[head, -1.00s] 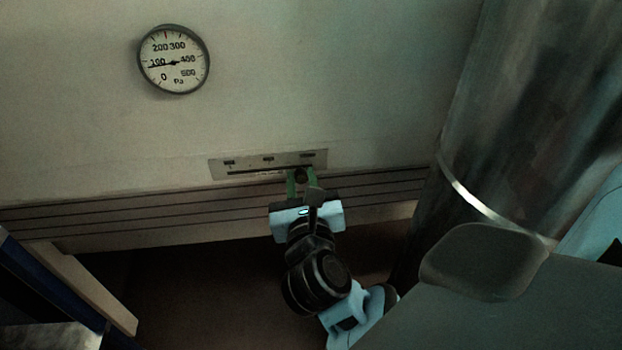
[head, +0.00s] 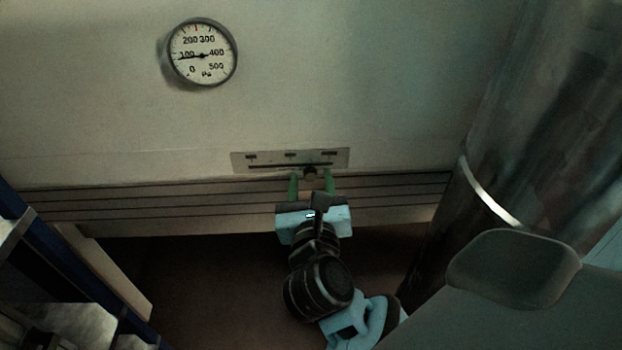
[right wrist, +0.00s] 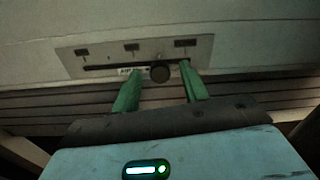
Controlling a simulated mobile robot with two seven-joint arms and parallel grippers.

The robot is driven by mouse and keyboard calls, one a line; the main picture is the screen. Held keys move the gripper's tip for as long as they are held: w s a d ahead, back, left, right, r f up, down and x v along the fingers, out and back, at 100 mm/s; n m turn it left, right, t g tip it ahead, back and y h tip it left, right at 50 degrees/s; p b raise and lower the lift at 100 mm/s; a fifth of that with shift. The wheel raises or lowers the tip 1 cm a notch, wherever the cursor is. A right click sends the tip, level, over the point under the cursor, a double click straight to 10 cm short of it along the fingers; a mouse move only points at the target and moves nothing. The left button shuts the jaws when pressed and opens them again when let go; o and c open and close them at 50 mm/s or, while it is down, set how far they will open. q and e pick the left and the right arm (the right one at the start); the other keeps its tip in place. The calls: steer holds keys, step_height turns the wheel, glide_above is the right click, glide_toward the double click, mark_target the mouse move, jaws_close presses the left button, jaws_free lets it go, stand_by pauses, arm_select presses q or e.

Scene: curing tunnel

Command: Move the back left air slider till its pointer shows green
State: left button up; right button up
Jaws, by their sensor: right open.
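A metal slider plate (head: 241,161) with a long slot is set low on the pale wall. Its round dark knob (head: 310,172) sits right of the middle of the slot. My right gripper (head: 311,184) is open, its green fingers either side of the knob. In the right wrist view the knob (right wrist: 160,73) stands between the spread fingertips (right wrist: 160,80), with gaps on both sides. A round gauge (head: 203,65) on the wall has its pointer near 100 on a 0–500 scale. A red mark shows at its top; no green is readable. My left gripper is not in view.
Dark horizontal grooves (head: 150,203) run along the wall below the plate. A large metal cylinder (head: 480,150) stands at the right. A blue-edged frame (head: 60,260) is at the lower left. The wall between gauge and plate is clear.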

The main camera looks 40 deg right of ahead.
steer(key=v, duration=0.7)
steer(key=shift+b, duration=0.4)
